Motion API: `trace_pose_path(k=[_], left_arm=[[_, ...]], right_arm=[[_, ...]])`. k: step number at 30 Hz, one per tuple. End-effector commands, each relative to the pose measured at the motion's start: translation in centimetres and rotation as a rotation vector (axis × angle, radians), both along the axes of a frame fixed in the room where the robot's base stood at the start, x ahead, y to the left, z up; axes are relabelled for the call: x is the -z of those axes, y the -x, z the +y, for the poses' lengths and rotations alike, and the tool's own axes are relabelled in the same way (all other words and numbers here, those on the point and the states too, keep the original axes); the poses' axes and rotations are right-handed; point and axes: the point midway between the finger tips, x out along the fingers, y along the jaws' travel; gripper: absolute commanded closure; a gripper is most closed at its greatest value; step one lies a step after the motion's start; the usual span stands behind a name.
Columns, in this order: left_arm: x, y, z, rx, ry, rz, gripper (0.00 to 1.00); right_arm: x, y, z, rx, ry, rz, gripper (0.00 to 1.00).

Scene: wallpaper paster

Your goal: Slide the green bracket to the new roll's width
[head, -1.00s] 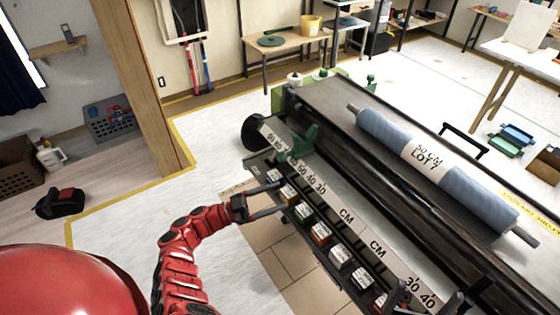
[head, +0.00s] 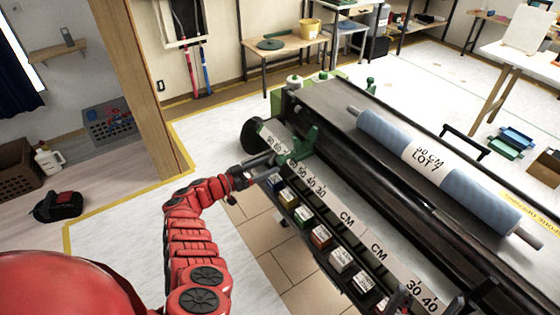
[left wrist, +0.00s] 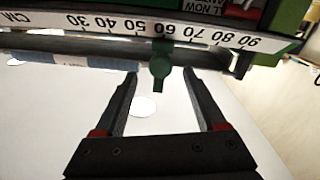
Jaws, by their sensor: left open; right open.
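The green bracket (head: 300,146) sits on the numbered scale rail (head: 345,217) at the machine's near edge. In the left wrist view the bracket's green stem and knob (left wrist: 160,88) stand near the 60 mark. My left gripper (head: 272,162) is open, with its fingers on either side of the knob in the left wrist view (left wrist: 160,74); no grip shows. The new roll (head: 440,165), blue with a white label that seems to read 50 CM LOT 7, lies on top of the machine.
A row of small labelled boxes (head: 321,236) sits on a ledge below the scale. A black round wheel (head: 253,135) is at the machine's left end. A black handle (head: 465,142) stands behind the roll.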

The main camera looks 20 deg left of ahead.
Motion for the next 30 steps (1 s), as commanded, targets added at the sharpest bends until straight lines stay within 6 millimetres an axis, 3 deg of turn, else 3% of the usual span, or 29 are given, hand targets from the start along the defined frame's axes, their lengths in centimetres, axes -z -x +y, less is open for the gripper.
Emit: trace_pose_path(k=[3,9,20,30], left_arm=[[-0.1,-1.9,-1.4,-0.002,0.002,-0.005,0.27],[0.1,-3.7,-3.0,-0.002,0.002,-0.001,0.27],[0.0,-4.1,-3.4,-0.002,0.0,0.0,0.27],[0.0,-4.1,-3.4,-0.002,0.0,0.0,0.86]], right_arm=[[0.5,0.0,0.0,0.0,0.0,0.0,0.0],[1.0,0.0,0.0,0.0,0.0,0.0,0.0],[1.0,0.0,0.0,0.0,0.0,0.0,0.0],[1.0,0.0,0.0,0.0,0.0,0.0,0.0]])
